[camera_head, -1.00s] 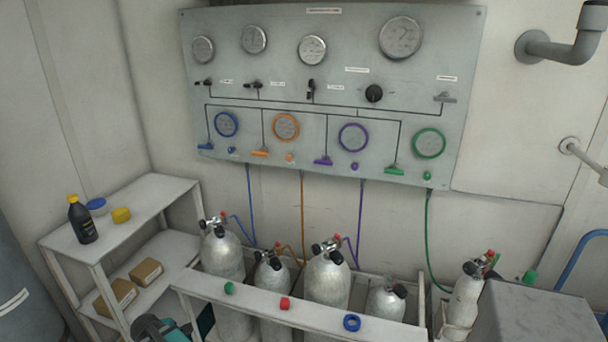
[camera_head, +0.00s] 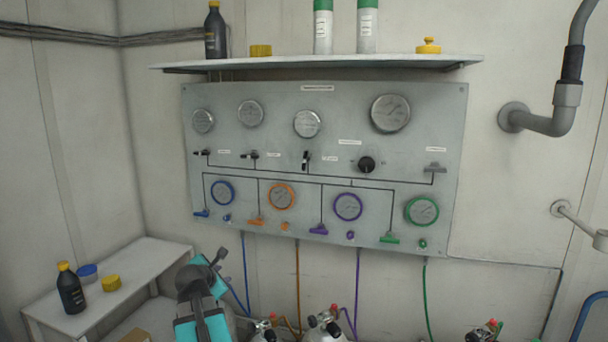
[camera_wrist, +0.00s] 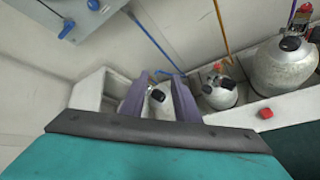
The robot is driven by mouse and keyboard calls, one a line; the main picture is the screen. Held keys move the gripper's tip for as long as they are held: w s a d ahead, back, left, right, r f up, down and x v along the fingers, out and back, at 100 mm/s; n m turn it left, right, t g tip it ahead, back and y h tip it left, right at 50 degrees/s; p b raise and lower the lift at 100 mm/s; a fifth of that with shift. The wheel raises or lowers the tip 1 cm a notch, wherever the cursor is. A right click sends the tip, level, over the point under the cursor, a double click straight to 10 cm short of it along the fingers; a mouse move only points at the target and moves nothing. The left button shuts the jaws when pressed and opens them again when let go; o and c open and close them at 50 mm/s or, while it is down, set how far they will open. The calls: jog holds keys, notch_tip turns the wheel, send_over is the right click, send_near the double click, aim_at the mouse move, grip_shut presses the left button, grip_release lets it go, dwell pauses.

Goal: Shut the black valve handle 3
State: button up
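The panel (camera_head: 330,105) hangs on the back wall. It carries a row of three small black handles below the gauges. The third from the left, a black valve handle (camera_head: 306,161), stands upright, while the first (camera_head: 202,153) and second (camera_head: 249,155) lie sideways. Label text is too small to read. My gripper (camera_head: 217,262) is below the panel's lower left part, well apart from the handles. In the wrist view my gripper (camera_wrist: 160,80) has its two fingers spread with nothing held between them; cylinders lie beyond. The black handles are not seen in the wrist view.
A shelf (camera_head: 310,63) with bottles juts out above the panel. A black knob (camera_head: 367,165) sits right of the third handle. Coloured hoses hang below. A white side table (camera_head: 120,262) stands at left; a grey pipe (camera_head: 540,122) is at right. The space before the panel is clear.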

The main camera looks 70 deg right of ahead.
jog(key=s+d+r+n+h, duration=0.1)
jog(key=s+d+r+h, duration=0.2)
jog(key=r, duration=0.5)
jog(key=s+d+r+n, duration=0.1)
jog(key=s+d+r, duration=0.35)
jog(key=r, duration=0.35)
jog(key=n+g+h+p, duration=0.2)
jog(key=g+h, duration=0.1)
jog(key=h, duration=0.1)
send_near(305, 159)
jog(key=a, duration=0.3)
jog(key=shift+s+a+r, duration=0.1)
jog(key=shift+s+a, duration=0.05)
jog(key=shift+a, duration=0.05)
jog(key=shift+d, duration=0.15)
jog(key=d, duration=0.4)
jog(key=d+p, duration=0.1)
jog(key=d, duration=0.2)
jog(key=d+p, duration=0.1)
jog(key=d, duration=0.3)
jog(key=shift+w+d, duration=0.35)
jog(key=shift+d, duration=0.95)
jog(key=shift+c, duration=0.4)
